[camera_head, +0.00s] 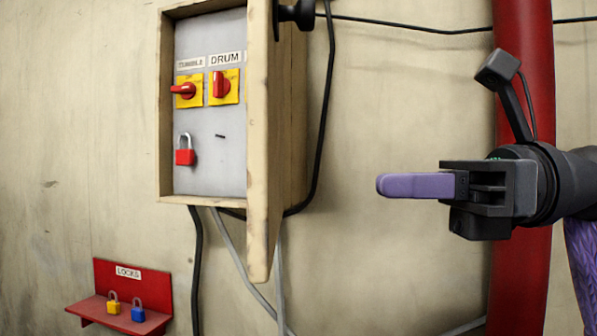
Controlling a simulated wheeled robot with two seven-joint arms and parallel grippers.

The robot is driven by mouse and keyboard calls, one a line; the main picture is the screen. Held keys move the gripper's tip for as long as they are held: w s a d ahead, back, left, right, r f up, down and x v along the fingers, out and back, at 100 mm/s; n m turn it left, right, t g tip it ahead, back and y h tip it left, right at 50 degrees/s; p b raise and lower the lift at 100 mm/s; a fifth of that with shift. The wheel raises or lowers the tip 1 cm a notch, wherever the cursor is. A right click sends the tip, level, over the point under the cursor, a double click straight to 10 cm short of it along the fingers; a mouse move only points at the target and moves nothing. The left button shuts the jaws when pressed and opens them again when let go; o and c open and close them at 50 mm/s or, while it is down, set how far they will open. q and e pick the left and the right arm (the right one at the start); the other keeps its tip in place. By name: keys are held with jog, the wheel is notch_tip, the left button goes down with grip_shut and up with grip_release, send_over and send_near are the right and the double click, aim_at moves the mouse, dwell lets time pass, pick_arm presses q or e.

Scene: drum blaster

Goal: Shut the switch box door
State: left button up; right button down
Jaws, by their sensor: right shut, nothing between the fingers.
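The switch box (210,120) is mounted on the wall, left of centre. Its wooden door (262,130) stands open, swung out toward me and seen nearly edge-on at the box's right side. A dark knob (294,13) sticks out from the door near the top. Inside, on the grey panel, are two red rotary switches on yellow plates, labelled TUMBLE (186,91) and DRUM (222,86). A red padlock (185,150) hangs below them. My right gripper (380,186) is shut and empty, to the right of the door and apart from it. My left gripper is not in view.
A red shelf (118,283) labelled LOCKS holds a yellow padlock (113,305) and a blue padlock (138,312) at lower left. A red pipe (518,270) runs vertically behind my right arm. Cables (196,270) hang below the box. The wall between door and gripper is clear.

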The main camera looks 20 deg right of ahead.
aim_at(269, 185)
jog(key=p+x, duration=0.1)
jog(key=x, duration=0.6)
jog(key=shift+a+p, duration=0.25)
jog(key=shift+p, duration=0.05)
jog(key=shift+w+a, duration=0.1)
jog(key=shift+a, duration=0.2)
